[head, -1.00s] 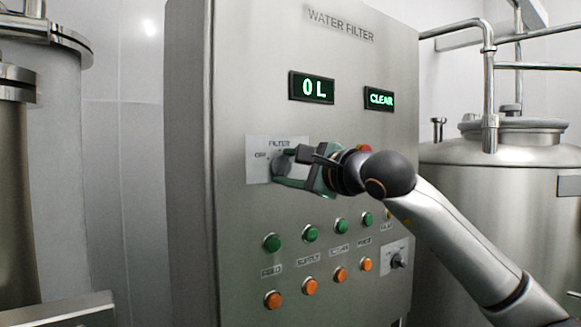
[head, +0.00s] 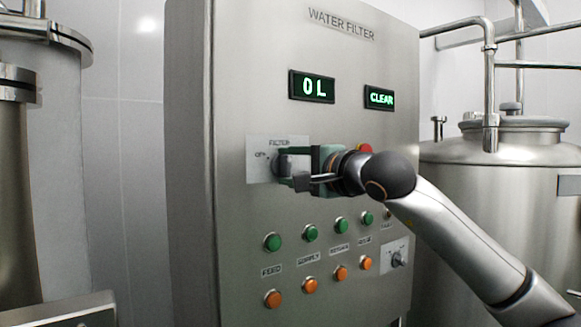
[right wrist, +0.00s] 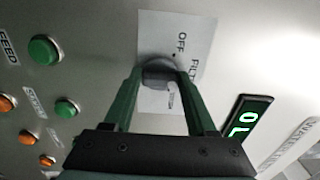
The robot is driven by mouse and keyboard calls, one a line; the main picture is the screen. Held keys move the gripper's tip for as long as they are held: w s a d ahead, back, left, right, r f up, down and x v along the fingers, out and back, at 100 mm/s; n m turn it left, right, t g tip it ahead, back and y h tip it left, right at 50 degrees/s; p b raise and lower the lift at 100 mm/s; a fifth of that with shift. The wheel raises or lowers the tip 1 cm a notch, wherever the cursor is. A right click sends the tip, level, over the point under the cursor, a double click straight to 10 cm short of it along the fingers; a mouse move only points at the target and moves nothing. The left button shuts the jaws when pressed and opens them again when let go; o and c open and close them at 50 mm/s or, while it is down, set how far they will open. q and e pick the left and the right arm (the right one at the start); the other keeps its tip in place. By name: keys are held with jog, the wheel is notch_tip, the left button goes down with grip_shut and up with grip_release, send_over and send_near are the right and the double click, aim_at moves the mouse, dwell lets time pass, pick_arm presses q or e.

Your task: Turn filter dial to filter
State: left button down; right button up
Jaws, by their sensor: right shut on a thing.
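The filter dial (head: 279,164) is a round dark grey knob on a pale plate (head: 254,171) marked FILTER and OFF. In the right wrist view the dial (right wrist: 158,70) sits between the two green fingers, with a light marking on its near side. My right gripper (head: 284,164) reaches it from the right and is shut on it; the gripper also shows in the right wrist view (right wrist: 158,82). The fingers hide part of the dial and plate. I cannot tell exactly which mark the dial points to. My left gripper is not in view.
Green buttons (head: 272,242) and orange buttons (head: 272,299) sit below the gripper. A second knob (head: 398,260) is lower right. A steel tank (head: 500,200) stands right.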

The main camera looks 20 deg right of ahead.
jog(key=shift+r, duration=0.15)
jog(key=o, duration=1.3)
jog(key=shift+w, duration=0.1)
jog(key=shift+c, duration=0.2)
jog(key=shift+s+d+f, duration=0.15)
jog(key=shift+s+f, duration=0.05)
jog(key=shift+s, duration=0.3)
pick_arm(q)
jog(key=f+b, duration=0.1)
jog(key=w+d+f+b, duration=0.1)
jog(key=b, duration=0.1)
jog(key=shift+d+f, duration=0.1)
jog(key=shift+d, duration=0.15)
pick_arm(e)
jog(key=v, duration=1.1)
jog(key=shift+s, duration=0.3)
